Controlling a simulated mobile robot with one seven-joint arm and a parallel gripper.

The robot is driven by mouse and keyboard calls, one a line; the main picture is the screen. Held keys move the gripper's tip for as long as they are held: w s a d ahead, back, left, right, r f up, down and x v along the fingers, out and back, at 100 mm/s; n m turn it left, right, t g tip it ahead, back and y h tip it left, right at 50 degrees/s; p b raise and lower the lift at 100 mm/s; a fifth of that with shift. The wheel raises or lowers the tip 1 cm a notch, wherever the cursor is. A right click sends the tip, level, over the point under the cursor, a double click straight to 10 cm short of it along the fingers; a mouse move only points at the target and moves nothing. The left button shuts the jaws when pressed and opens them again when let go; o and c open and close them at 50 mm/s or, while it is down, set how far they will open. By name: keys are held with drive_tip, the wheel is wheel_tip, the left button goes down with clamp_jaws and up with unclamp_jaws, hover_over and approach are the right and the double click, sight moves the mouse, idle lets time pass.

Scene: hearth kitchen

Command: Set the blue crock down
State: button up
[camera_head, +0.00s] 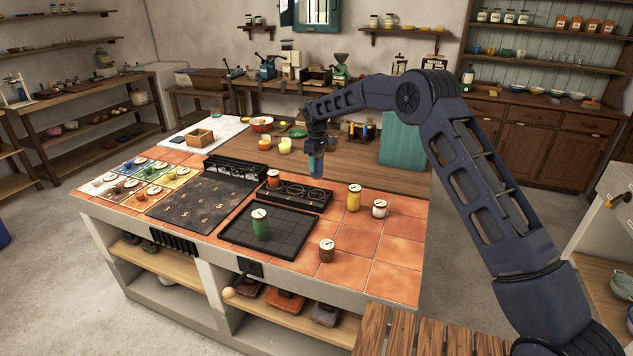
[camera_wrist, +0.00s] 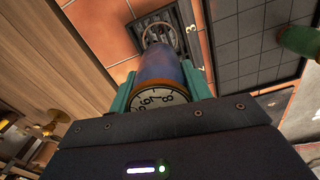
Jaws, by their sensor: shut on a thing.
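The blue crock (camera_head: 316,167) hangs upright from my gripper (camera_head: 316,150) in the head view, above the back of the tiled counter (camera_head: 395,250). In the wrist view the blue crock (camera_wrist: 160,68) is between the two teal fingers of my gripper (camera_wrist: 160,90), which are shut on it. Its clock-like lid faces the wrist camera and is partly hidden by the gripper body. The black ring burner (camera_head: 295,193) is near and below it; the far end of the crock overlaps it in the wrist view. The gap to the counter is hard to judge.
A green crock (camera_head: 260,224) stands on the dark gridded tray (camera_head: 290,240). An orange crock (camera_head: 273,179) is by the burner. Yellow (camera_head: 354,198), white (camera_head: 379,208) and brown (camera_head: 327,251) crocks stand on the tiles. Bare tiles lie at the right front.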

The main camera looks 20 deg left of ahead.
drive_tip(key=shift+f, duration=4.1)
drive_tip(key=shift+f, duration=0.1)
drive_tip(key=o, duration=1.2)
drive_tip(key=shift+o, duration=0.2)
